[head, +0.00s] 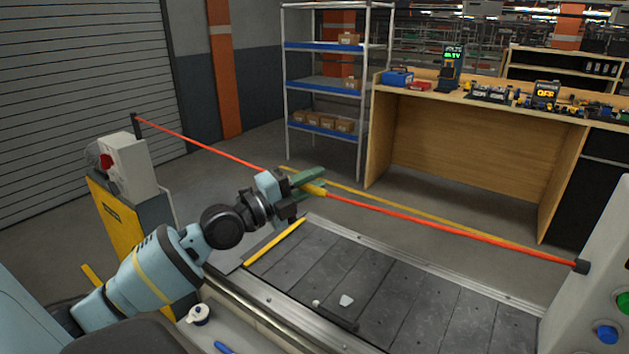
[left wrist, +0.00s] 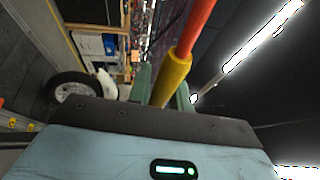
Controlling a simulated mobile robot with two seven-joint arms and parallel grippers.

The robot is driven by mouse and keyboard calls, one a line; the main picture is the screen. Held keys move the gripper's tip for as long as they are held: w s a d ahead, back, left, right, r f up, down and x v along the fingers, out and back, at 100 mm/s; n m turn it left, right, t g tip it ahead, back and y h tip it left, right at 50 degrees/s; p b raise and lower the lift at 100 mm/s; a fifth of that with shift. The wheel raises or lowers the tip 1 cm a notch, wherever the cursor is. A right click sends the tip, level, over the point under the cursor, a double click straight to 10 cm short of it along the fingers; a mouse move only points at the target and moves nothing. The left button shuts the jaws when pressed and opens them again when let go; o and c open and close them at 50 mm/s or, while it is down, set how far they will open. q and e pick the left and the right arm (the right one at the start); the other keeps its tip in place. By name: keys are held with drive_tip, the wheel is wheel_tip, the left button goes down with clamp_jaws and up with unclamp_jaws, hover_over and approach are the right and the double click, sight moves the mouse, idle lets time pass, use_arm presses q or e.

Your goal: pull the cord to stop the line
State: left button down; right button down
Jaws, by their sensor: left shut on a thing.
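The red cord (head: 430,223) runs above the conveyor (head: 390,295) from a post at the left to a black mount (head: 582,266) at the right. It bends slightly downward at its yellow sleeve (head: 315,190). My left gripper (head: 309,184) is shut on this sleeve, its green fingers on either side of it. In the left wrist view the yellow sleeve (left wrist: 174,78) lies between the fingers, with the red cord (left wrist: 196,28) leading away from it. My right gripper is not in view.
A yellow cabinet with a grey box and red button (head: 106,161) stands at the left. A grey panel with green and blue buttons (head: 606,333) is at the right edge. Small white pieces (head: 346,300) lie on the slats. A shelf rack (head: 288,100) and wooden bench (head: 480,165) stand behind.

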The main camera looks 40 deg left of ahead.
sight(298, 189)
use_arm(q)
drive_tip(key=shift+f, duration=0.1)
drive_tip(key=c, duration=1.3)
unclamp_jaws()
drive_tip(key=shift+s, duration=0.1)
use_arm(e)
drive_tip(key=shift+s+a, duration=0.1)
use_arm(q)
drive_tip(key=shift+b+v, duration=1.3)
drive_tip(key=shift+v, duration=2.55)
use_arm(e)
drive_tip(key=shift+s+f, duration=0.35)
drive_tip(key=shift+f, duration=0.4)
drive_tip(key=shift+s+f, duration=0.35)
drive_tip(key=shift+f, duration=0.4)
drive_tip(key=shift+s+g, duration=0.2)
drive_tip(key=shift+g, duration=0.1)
